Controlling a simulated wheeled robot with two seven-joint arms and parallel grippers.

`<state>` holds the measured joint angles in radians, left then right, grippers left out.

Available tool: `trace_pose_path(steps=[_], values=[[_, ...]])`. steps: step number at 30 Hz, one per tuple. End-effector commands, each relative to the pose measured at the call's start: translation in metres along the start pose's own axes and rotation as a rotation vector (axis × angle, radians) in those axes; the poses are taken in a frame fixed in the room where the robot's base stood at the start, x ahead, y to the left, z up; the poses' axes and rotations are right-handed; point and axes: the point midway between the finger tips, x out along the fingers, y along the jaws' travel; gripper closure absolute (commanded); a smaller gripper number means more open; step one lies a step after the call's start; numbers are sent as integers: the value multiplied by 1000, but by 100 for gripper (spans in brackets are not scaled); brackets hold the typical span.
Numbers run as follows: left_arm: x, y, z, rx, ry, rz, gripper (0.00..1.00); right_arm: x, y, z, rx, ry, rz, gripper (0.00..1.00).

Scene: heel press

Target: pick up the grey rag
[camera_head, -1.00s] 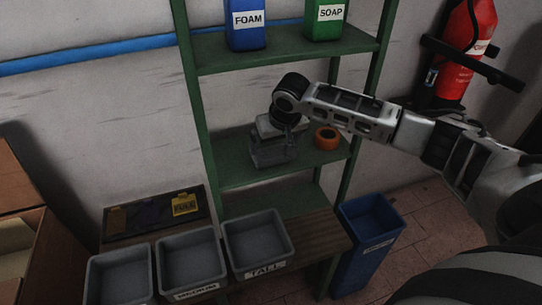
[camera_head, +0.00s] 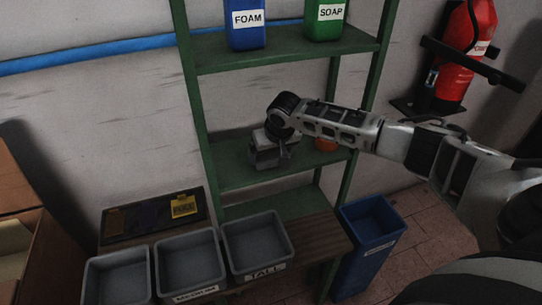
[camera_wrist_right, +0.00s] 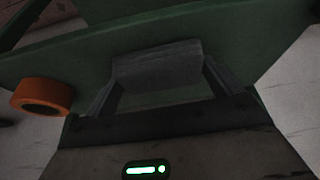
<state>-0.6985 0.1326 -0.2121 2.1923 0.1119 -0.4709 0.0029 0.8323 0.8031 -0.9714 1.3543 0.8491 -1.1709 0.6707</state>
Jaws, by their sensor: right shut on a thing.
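The grey rag (camera_head: 264,156) is a small folded block at the middle shelf of the green rack. My right gripper (camera_head: 274,159) comes in from the right and is at the rag, its wrist hiding part of it. In the right wrist view the rag (camera_wrist_right: 158,66) sits between the two fingertips, and the gripper (camera_wrist_right: 160,80) is shut on it. The shelf's green board lies close behind; I cannot tell whether the rag touches it. My left gripper is not in view.
An orange tape roll (camera_head: 326,145) lies right of the rag, partly behind my arm. FOAM (camera_head: 246,34) and SOAP (camera_head: 325,32) containers stand on the shelf above. Below are grey bins (camera_head: 256,245) and a blue bin (camera_head: 372,232). A fire extinguisher (camera_head: 467,50) hangs at right.

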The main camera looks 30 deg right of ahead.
Motion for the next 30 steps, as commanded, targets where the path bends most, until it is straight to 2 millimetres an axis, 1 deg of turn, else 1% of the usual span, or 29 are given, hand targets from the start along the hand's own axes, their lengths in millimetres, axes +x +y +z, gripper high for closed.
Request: trace_pose_path(steps=[5,8,11,13,14,17,21,25,27,30], values=[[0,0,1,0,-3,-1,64,-2,0,-1,0,1,0,32],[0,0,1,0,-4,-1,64,-8,0,-4,0,2,-1,32],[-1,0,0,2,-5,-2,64,-18,0,-8,1,3,-1,32],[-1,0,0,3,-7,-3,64,-30,0,-13,1,4,-2,32],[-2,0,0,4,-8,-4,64,-35,3,-13,1,2,0,32],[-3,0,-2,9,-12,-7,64,-60,16,-8,0,3,3,32],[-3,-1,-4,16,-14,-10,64,-99,36,-1,-1,2,4,32],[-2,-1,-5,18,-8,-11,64,-121,59,18,-1,-1,8,32],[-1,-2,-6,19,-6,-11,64,-133,69,26,-2,-1,8,32],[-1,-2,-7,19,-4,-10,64,-144,81,36,-1,-2,6,32]])
